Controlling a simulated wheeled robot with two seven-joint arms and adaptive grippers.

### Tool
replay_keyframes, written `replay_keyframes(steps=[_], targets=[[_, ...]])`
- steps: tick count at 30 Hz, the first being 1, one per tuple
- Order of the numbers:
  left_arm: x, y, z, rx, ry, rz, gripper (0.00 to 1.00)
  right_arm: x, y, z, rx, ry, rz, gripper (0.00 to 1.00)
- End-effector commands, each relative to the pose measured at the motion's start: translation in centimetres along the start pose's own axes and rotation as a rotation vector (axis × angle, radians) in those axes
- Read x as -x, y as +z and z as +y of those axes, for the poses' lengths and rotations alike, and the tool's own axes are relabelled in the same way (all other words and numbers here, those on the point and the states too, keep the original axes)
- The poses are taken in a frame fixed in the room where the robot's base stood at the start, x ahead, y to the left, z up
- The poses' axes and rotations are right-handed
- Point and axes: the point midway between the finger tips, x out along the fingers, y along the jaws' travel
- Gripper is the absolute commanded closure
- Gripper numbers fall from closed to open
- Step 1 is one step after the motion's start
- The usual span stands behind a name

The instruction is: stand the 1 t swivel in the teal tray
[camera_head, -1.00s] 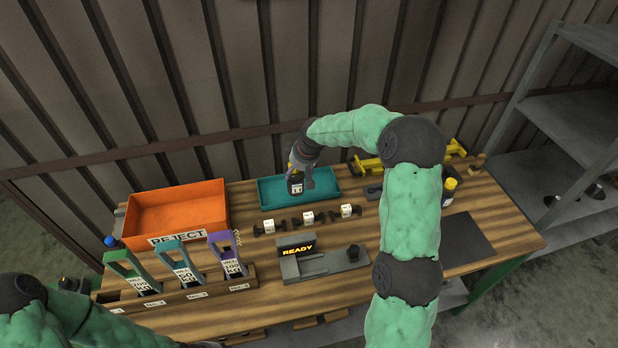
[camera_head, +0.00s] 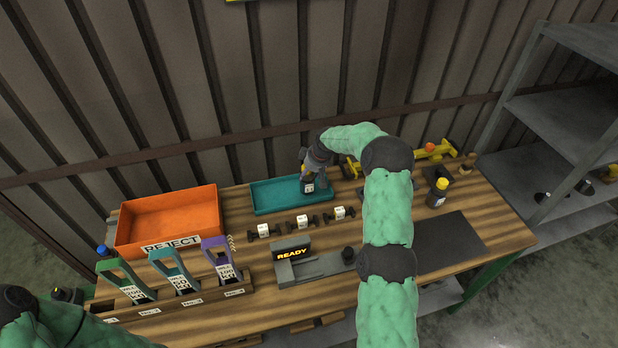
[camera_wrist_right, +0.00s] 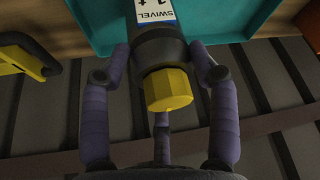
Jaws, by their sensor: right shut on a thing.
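The 1 t swivel (camera_wrist_right: 155,45) is a dark cylinder with a yellow cap and a white label reading "SWIVEL 1 t". In the head view the swivel (camera_head: 308,186) shows at the right end of the teal tray (camera_head: 270,203), low over or on its floor; I cannot tell whether it touches. My right gripper (camera_head: 314,172) is above it, and in the right wrist view its fingers (camera_wrist_right: 165,90) are shut around the swivel near the yellow cap. The teal tray (camera_wrist_right: 215,22) lies beyond. My left gripper is not seen; only part of my left arm shows.
An orange reject bin (camera_head: 165,222) stands left of the tray.

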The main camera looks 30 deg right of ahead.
Motion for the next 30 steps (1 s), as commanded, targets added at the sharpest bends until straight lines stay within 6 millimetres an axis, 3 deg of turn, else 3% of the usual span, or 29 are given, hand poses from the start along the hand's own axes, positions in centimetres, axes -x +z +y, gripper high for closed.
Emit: replay_keyframes(steps=[6,17,18,20,30], targets=[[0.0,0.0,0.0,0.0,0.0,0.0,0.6,-2.4,1.0,-0.1,-0.002,0.002,0.001,0.98],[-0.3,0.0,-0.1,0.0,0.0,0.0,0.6,-2.7,1.1,-0.1,-0.002,0.003,0.002,0.98],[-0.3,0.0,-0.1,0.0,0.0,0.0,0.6,-2.9,1.3,-0.3,-0.002,-0.001,-0.002,0.34],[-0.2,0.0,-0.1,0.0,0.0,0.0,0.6,-2.9,1.3,-0.3,-0.002,-0.001,-0.002,0.17],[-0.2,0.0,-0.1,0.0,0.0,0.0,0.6,-2.8,1.3,-0.3,-0.002,-0.001,-0.002,0.16]])
